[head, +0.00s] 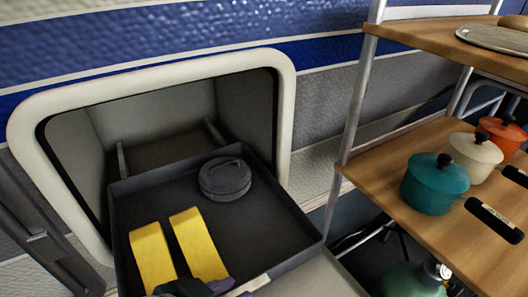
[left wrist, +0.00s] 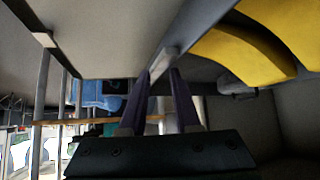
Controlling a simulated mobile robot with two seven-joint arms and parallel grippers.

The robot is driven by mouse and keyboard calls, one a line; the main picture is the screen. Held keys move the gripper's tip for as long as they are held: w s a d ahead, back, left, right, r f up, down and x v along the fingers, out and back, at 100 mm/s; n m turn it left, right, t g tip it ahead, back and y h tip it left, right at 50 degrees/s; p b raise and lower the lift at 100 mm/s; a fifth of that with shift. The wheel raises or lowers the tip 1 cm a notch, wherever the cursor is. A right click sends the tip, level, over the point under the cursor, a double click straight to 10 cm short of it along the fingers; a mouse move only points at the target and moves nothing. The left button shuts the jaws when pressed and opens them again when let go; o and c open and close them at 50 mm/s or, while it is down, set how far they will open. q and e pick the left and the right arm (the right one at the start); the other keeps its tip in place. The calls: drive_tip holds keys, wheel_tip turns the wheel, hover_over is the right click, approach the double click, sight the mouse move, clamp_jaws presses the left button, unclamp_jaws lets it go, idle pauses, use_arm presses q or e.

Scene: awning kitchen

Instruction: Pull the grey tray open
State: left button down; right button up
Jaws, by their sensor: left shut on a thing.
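The grey tray (head: 278,222) sticks out of a square opening in the van's side wall, with its front part outside the opening. Two yellow strips (head: 152,255) and a round dark grey lidded pot (head: 225,178) lie in it. My left gripper (head: 222,288) is at the tray's front edge, at the bottom of the head view. In the left wrist view its two dark purple fingers (left wrist: 160,75) are closed on the rim of the tray (left wrist: 195,35). The arm behind the gripper is mostly out of the head view. My right gripper is not in view.
A wooden shelf rack with metal posts (head: 352,110) stands to the right of the tray. It holds a teal pot (head: 435,182), a cream pot (head: 474,160) and an orange pot (head: 502,134). A green tank (head: 412,280) is below. The opening's pale frame (head: 285,110) surrounds the tray.

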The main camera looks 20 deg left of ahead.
use_arm(q)
drive_tip(key=shift+s+d+f, duration=0.15)
drive_tip(key=shift+s+d, duration=0.5)
drive_tip(key=c, duration=1.1)
unclamp_jaws()
drive_tip(key=o, duration=0.4)
drive_tip(key=shift+w, duration=0.1)
drive_tip(key=shift+r+p, duration=0.3)
drive_tip(key=shift+p, duration=0.1)
drive_tip(key=p+v, duration=0.5)
drive_tip(key=v, duration=0.4)
drive_tip(key=shift+s+r, duration=0.15)
drive_tip(key=shift+s, duration=0.2)
